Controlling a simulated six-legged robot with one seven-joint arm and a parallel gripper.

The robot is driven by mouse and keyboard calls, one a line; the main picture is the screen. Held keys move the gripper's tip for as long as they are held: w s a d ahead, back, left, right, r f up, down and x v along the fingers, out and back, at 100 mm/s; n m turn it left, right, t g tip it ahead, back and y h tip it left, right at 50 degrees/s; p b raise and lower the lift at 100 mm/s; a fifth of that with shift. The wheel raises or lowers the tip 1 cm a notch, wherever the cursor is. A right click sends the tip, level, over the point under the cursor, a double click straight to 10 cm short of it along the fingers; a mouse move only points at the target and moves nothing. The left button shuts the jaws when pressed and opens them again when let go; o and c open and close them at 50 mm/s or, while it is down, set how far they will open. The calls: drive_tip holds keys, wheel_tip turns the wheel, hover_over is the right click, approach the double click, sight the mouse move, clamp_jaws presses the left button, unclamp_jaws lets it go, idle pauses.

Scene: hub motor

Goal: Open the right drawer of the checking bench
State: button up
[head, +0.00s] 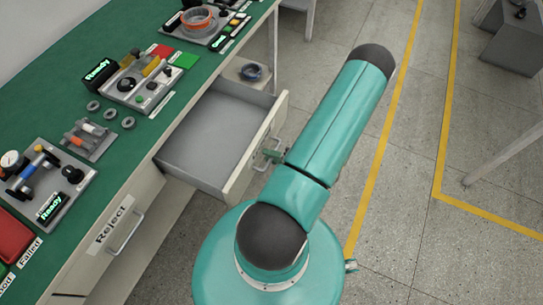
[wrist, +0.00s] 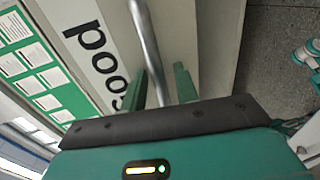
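The checking bench (head: 150,180) has a green top and runs up the left of the head view. Its right drawer (head: 215,130) is pulled well out, and its grey inside looks empty. My gripper (head: 270,156) is at the handle on this drawer's front. In the wrist view the metal handle bar (wrist: 148,40) runs between my two green fingers (wrist: 160,87), with what looks like a narrow gap beside it. The drawer front there bears the label "Good" (wrist: 95,50).
A shut drawer labelled "Reject" (head: 112,228) is nearer on the same bench. Test devices, rings and a red bin (head: 12,238) stand on top. A blue-grey coil (head: 251,72) lies beyond the open drawer.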

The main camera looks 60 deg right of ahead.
drive_tip(key=v, duration=1.3)
drive_tip(key=shift+s, duration=0.4)
